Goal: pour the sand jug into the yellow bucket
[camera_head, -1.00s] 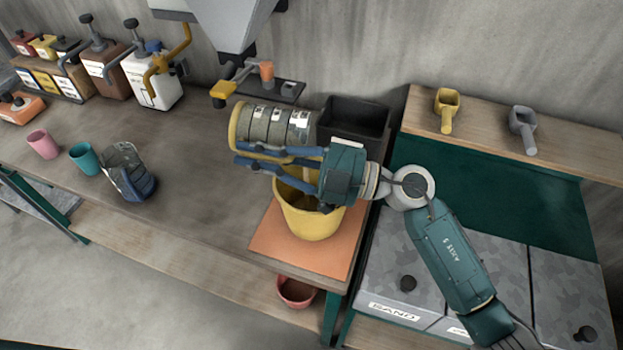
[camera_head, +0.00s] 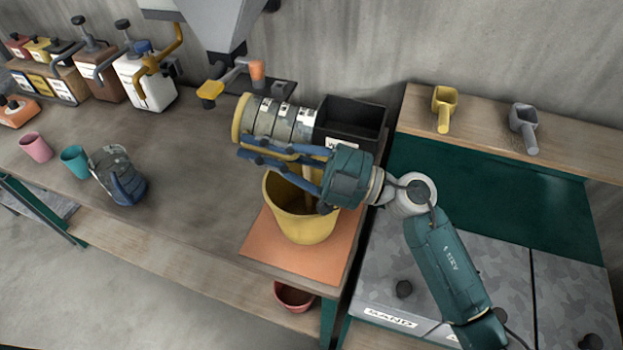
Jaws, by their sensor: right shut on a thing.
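The sand jug (camera_head: 272,121), a camouflage-patterned cylinder with a yellow end, lies on its side in the air above the yellow bucket. Its yellow end points left and sits higher than its right end. My right gripper (camera_head: 265,155) is shut on the jug, its blue fingers along the near side. The yellow bucket (camera_head: 308,228) stands upright on an orange mat (camera_head: 270,250), below the gripper. A pale tan streak shows inside the bucket's mouth; I cannot tell whether it is falling sand. The jug's mouth is hidden. My left gripper is not in view.
A black bin (camera_head: 352,115) stands just behind the jug's right end. A hopper (camera_head: 215,25) with a spout hangs behind. Another camouflage jug with a blue part (camera_head: 118,175), a teal cup (camera_head: 75,160) and a pink cup (camera_head: 36,147) stand left. The bench's middle is clear.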

